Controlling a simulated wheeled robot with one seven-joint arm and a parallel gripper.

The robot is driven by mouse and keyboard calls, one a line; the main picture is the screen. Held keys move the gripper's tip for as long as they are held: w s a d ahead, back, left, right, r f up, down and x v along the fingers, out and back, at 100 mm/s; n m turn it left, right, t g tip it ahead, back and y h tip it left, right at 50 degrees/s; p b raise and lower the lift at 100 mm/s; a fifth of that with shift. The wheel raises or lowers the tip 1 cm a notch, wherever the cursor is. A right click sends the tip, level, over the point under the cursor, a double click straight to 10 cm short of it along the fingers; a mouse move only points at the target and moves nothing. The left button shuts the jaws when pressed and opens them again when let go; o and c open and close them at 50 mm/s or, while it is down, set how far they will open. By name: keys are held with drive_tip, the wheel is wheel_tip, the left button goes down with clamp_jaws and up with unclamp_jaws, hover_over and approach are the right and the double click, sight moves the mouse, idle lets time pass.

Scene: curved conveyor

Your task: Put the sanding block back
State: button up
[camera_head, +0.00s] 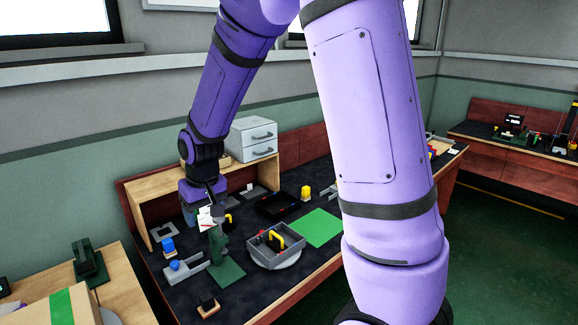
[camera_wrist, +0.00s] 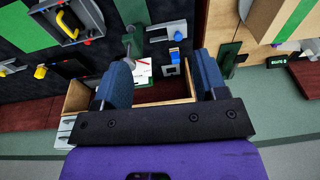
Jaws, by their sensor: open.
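I cannot tell for certain which thing is the sanding block. A small tan block with a dark top (camera_head: 208,305) lies at the near left of the dark bench (camera_head: 250,297) in the head view. A grey open box (camera_head: 262,250) holds a dark thing with a yellow handle; the box also shows in the wrist view (camera_wrist: 88,32). My gripper (camera_head: 202,212) is above the back left of the bench, by the wooden shelf. In the wrist view its blue fingers (camera_wrist: 163,65) are spread wide with nothing held between them. My arm hides part of the bench.
A green stand (camera_head: 221,252) rises close to my gripper. White papers (camera_head: 206,217) and a blue thing on a grey holder (camera_head: 168,245) are nearby. A green mat (camera_head: 317,228) lies bare on the right. A grey drawer unit (camera_head: 252,139) stands on the wooden shelf (camera_head: 136,206).

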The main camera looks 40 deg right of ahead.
drive_tip(key=s+d+r+t, duration=0.2)
drive_tip(key=s+d+r, duration=0.1)
drive_tip(key=s+r, duration=1)
drive_tip(key=s+d+r+t, duration=0.1)
drive_tip(key=s+r, duration=0.5)
drive_tip(key=s, duration=0.6)
drive_tip(key=shift+d, duration=0.2)
